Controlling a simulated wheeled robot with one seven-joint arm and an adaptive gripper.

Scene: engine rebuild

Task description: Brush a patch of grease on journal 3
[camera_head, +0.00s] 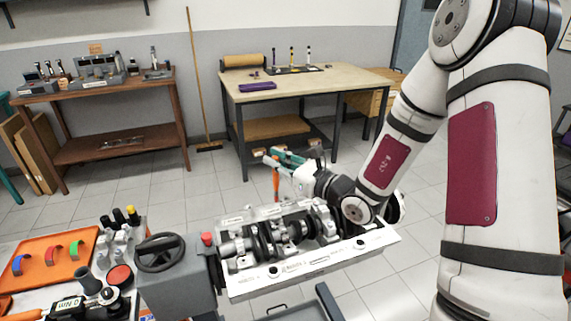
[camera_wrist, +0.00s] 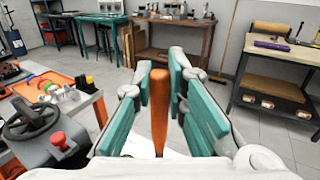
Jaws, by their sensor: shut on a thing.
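The crankshaft (camera_head: 268,241) lies in a light metal cradle (camera_head: 345,256) in front of my arm in the head view. Its lettering is too small to tell which journal is number 3, and no grease patch can be made out. My gripper (camera_head: 275,158) is behind and above the crankshaft, its teal fingers turned away toward the back. It is shut on an orange handle (camera_head: 276,181), likely the brush's. In the wrist view the handle (camera_wrist: 159,110) stands between the teal fingers of my gripper (camera_wrist: 160,75). The bristles are not visible.
An orange tray (camera_head: 45,291) with coloured arc pieces, a red-topped round tin (camera_head: 120,277) and several bottles are farther left. A wooden table (camera_head: 300,84) stands behind open floor.

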